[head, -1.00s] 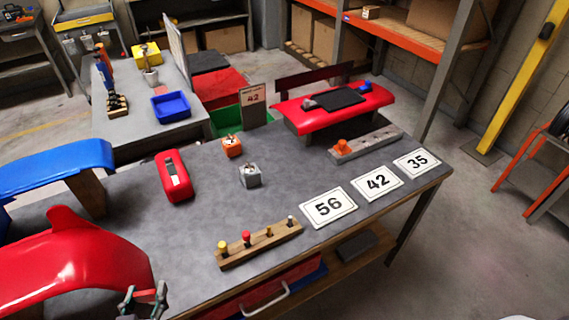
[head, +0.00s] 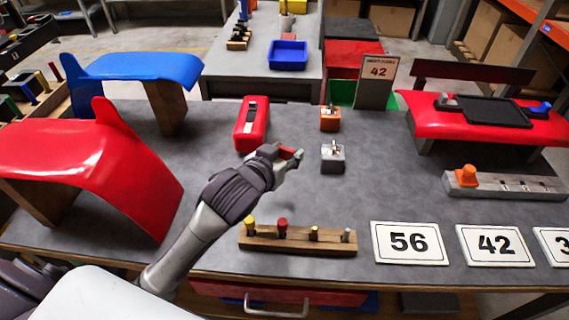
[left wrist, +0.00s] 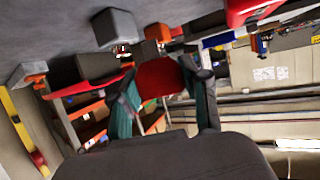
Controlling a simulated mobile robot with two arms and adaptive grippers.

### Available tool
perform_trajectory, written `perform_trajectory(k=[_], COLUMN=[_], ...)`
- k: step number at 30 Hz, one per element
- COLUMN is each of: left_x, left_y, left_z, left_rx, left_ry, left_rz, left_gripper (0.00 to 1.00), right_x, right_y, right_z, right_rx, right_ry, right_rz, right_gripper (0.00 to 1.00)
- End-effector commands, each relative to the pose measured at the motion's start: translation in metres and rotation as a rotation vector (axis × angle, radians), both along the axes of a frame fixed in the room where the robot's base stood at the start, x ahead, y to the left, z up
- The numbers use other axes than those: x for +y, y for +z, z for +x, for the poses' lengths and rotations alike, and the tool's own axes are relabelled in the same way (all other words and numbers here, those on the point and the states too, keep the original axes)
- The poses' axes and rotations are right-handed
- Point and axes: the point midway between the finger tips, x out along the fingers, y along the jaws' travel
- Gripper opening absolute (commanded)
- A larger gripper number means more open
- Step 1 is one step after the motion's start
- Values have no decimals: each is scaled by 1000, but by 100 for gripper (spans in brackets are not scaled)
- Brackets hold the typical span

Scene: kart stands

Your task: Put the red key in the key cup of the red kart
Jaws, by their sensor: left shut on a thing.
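My left gripper (head: 292,157) is over the grey bench and shut on a small red thing (head: 286,151), apparently the red key. In the left wrist view, a red rounded piece (left wrist: 160,78) shows between the green-padded fingers; the rest of it is hidden. A red kart-like body (head: 435,122) stands at the right, with a black pad, a grey piece and a blue piece on top. A red curved fairing (head: 90,155) stands at the left. I cannot tell which part is the key cup. My right gripper is out of view.
An orange cube (head: 330,122) and a grey cube (head: 333,160) stand just right of my gripper. A red case (head: 252,125) lies behind it. A wooden peg block (head: 262,240) and number card 56 (head: 408,243) lie in front. Bare bench lies right of the cubes.

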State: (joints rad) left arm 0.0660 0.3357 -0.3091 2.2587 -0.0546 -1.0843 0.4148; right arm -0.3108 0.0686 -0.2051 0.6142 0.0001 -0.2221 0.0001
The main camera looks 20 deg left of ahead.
Motion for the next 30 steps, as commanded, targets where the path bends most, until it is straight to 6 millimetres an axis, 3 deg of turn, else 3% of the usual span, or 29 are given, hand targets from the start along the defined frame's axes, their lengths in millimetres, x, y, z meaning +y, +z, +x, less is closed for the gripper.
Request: perform_trajectory(k=[6,12,22,30], left_x=[35,50,52,52], left_y=[-30,-44,-82,-86], left_z=[37,55,56,56], left_rx=[2,-1,1,-2], left_ry=[4,1,2,2], left_rz=[4,-1,-1,-2], left_gripper=[22,22,22,22], right_x=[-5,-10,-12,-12], right_y=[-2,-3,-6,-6], right_z=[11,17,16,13], right_rx=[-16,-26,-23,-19], right_ry=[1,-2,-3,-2], right_rz=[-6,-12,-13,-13], right_gripper=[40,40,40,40])
